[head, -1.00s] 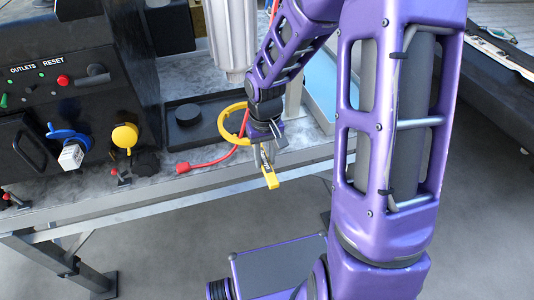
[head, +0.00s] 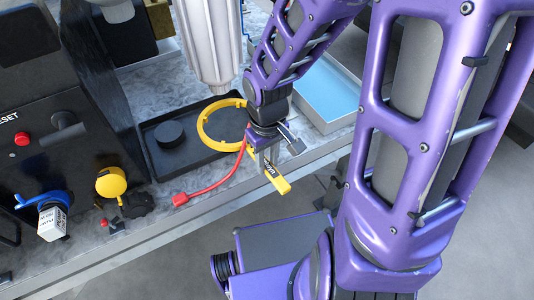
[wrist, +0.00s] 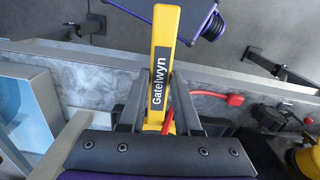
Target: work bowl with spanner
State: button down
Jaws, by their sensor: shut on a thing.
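The yellow spanner has a round ring (head: 203,130) and a straight handle (head: 274,178). In the wrist view its handle (wrist: 163,50) carries the word "Gatelwyn". My gripper (head: 270,157) is shut on the handle, between ring and free end; the wrist view shows a finger on each side of it. The bowl appears to be the pale ribbed cylinder (head: 208,45), hanging upright at the top of the head view. The ring shows below the cylinder's lower end and looks apart from it, over the black tray. My arm covers part of the ring's right side.
A black tray (head: 160,172) with a round black piece (head: 169,134) lies on the grey bench. A red cable-like piece (head: 215,185) runs by the spanner. A blue-lined box (head: 325,95) stands right. A black panel with a blue valve (head: 42,200) and yellow knob (head: 111,182) is left.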

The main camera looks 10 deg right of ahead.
jog(key=w+a+r, duration=0.1)
jog(key=w+r, duration=0.2)
jog(key=w, duration=0.9)
jog(key=shift+r, duration=0.3)
dwell(0.7)
jog(key=shift+a, duration=0.1)
jog(key=shift+r, duration=0.2)
dwell(0.6)
jog(key=shift+r, duration=4.1)
jog(key=shift+s+r, duration=0.1)
